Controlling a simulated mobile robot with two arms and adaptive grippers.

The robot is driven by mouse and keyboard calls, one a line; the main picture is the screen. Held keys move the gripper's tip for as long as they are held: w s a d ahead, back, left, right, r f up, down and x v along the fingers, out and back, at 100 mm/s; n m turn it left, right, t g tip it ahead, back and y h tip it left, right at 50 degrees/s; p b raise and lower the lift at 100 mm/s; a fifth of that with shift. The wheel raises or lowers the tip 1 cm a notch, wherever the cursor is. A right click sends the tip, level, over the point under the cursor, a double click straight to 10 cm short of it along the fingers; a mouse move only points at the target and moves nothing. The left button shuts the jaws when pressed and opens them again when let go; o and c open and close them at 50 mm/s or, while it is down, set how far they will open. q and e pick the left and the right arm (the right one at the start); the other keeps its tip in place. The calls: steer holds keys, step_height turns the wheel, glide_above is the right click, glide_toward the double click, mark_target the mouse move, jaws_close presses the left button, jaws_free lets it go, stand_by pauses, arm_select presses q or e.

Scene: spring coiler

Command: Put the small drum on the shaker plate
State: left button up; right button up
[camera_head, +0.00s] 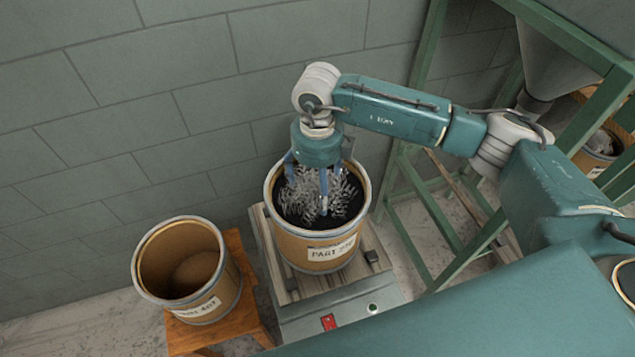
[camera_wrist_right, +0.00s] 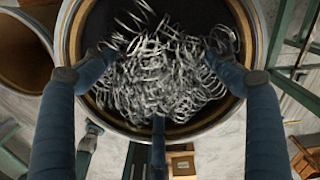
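A tan drum (camera_head: 318,253) with a grey rim and a "PART" label stands upright on the slatted plate (camera_head: 283,287) of a low machine, which appears to be the shaker plate. Loose metal springs (camera_head: 342,195) lie in its dark inside; they also show in the wrist view (camera_wrist_right: 165,85). My right gripper (camera_head: 318,190) points down into this drum's mouth, its three blue fingers spread around and among the springs. It looks open; whether a fingertip touches a spring is unclear. A second tan drum (camera_head: 215,302), looking empty, stands on a wooden stool. My left gripper is not in view.
The wooden stool (camera_head: 240,322) stands close left of the machine. The machine front has a red switch (camera_head: 328,322). A green frame (camera_head: 432,215) with a grey hopper (camera_head: 556,62) stands at the right. A block wall (camera_head: 180,95) closes the back.

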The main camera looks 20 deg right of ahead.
steer(key=shift+r, duration=0.1)
step_height(320, 180, up, 12)
steer(key=b, duration=0.3)
stand_by(0.3)
stand_by(0.4)
